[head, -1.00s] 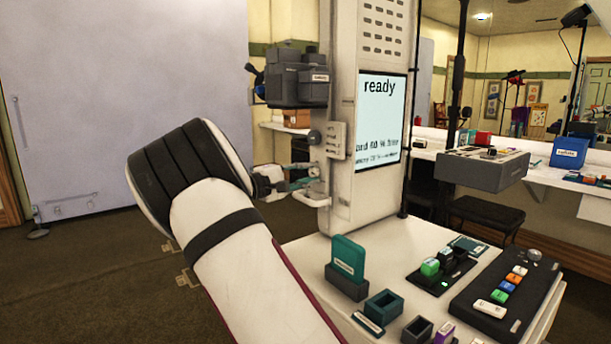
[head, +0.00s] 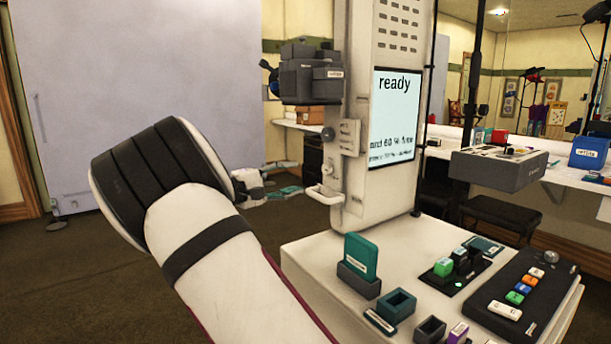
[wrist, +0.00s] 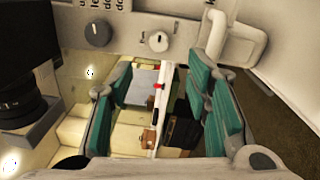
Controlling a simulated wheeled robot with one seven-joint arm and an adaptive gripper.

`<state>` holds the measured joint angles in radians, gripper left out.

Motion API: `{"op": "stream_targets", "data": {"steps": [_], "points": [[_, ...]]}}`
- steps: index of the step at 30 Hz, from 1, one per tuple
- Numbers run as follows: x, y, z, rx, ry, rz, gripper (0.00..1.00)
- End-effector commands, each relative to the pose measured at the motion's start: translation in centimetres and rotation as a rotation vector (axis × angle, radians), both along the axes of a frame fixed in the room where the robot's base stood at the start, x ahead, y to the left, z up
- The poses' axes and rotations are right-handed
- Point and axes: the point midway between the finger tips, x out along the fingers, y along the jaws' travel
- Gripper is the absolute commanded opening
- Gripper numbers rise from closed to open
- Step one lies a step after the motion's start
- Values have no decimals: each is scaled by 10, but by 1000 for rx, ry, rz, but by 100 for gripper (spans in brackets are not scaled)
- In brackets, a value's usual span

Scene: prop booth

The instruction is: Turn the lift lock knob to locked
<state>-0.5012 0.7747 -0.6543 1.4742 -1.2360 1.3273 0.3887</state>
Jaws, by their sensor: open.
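A grey round knob (head: 328,133) sits on the side of the white column, beside a small lettered plate (head: 348,134). The wrist view shows two knobs near its top: a dark grey one (wrist: 97,33) next to partly cut-off lettering, and a pale one (wrist: 158,41) with a dark centre. The lettering is too cropped to tell for certain which is the lift lock or how it is set. My gripper (head: 279,191) is open and empty, left of the column and below the knob height, apart from it. Its teal-padded fingers (wrist: 165,95) are spread in the wrist view.
A white handle (head: 325,195) juts from the column near my gripper and shows at upper right in the wrist view (wrist: 238,42). A dark boxy unit (head: 310,80) overhangs above. A console shelf (head: 400,256) with blocks and buttons lies below right. Open floor is left.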

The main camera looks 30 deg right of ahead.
Motion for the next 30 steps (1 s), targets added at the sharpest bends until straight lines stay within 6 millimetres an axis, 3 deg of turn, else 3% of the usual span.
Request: {"op": "stream_targets", "data": {"steps": [7, 24, 27, 30], "points": [[-1, 24, -1, 0, 1, 0, 44], [-2, 25, -1, 4, 0, -3, 44], [-12, 19, -1, 42, -1, -21, 44], [-36, 5, -4, 136, -2, -66, 44]]}}
